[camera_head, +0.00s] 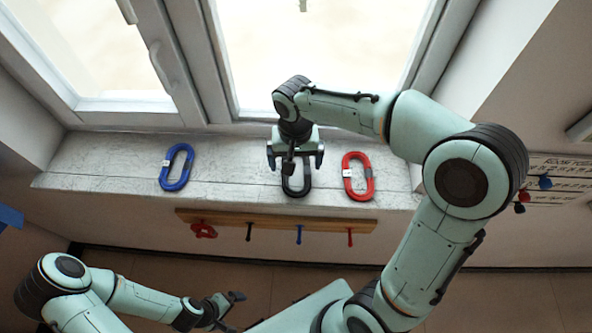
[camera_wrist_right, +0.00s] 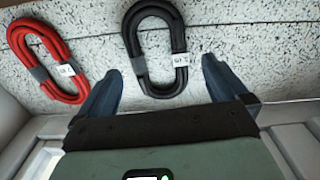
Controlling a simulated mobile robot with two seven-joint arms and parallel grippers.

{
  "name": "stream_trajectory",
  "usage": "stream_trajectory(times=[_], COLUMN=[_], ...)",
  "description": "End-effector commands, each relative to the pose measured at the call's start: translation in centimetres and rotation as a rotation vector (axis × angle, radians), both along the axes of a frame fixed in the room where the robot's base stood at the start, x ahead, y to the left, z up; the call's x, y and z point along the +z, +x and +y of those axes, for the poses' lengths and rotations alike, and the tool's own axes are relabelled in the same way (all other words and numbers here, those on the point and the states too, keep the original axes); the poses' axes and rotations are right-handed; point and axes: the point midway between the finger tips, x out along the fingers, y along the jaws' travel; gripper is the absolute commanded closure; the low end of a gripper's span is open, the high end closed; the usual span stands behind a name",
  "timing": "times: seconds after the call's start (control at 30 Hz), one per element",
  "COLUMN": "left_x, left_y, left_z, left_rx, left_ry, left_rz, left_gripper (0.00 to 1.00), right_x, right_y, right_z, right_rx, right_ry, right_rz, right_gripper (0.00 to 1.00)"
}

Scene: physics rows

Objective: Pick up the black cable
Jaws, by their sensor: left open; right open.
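The black cable (camera_head: 297,190) is a coiled loop with a white tag, lying on the grey window sill (camera_head: 110,160) between the blue cable and the red cable. My right gripper (camera_head: 296,163) points down over it and hides its upper part. In the right wrist view, the black cable (camera_wrist_right: 179,40) shows whole, its near end between the two spread fingers of the open, empty right gripper (camera_wrist_right: 160,68). I cannot tell how high the fingertips are above the sill. My left gripper (camera_head: 230,308) is open, low and far from the cable.
A blue cable (camera_head: 166,170) lies to the left and a red cable (camera_head: 367,178) close to the right on the sill; the red cable also shows in the wrist view (camera_wrist_right: 42,35). Below is a wooden peg rail (camera_head: 275,220) with a red coil at its left. Windows stand behind.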

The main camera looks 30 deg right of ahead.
Motion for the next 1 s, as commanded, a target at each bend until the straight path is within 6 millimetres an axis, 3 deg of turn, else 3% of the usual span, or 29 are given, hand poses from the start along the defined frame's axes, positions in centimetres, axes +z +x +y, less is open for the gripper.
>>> stream_trajectory(times=[0.2,0.47,0.63,1.0], left_x=[-0.1,-0.1,-0.1,-0.1], left_y=[-0.1,-0.1,-0.1,0.0], left_z=[0.0,0.0,0.0,0.0], left_rx=[0.000,0.000,0.000,0.000], left_ry=[0.000,0.000,0.000,0.000], left_rz=[0.001,0.001,0.001,0.000], left_gripper=[0.00,0.00,0.00,0.00], right_x=[-2.8,-3.0,-3.0,-2.7], right_y=[-0.1,0.0,0.0,0.0], right_z=[-0.2,-0.2,-0.2,-0.2], right_rx=[-0.001,-0.001,-0.001,0.000], right_ry=[0.000,0.000,0.000,0.000], right_rz=[0.003,0.001,0.001,-0.001], right_gripper=[0.00,0.00,0.52,0.54])
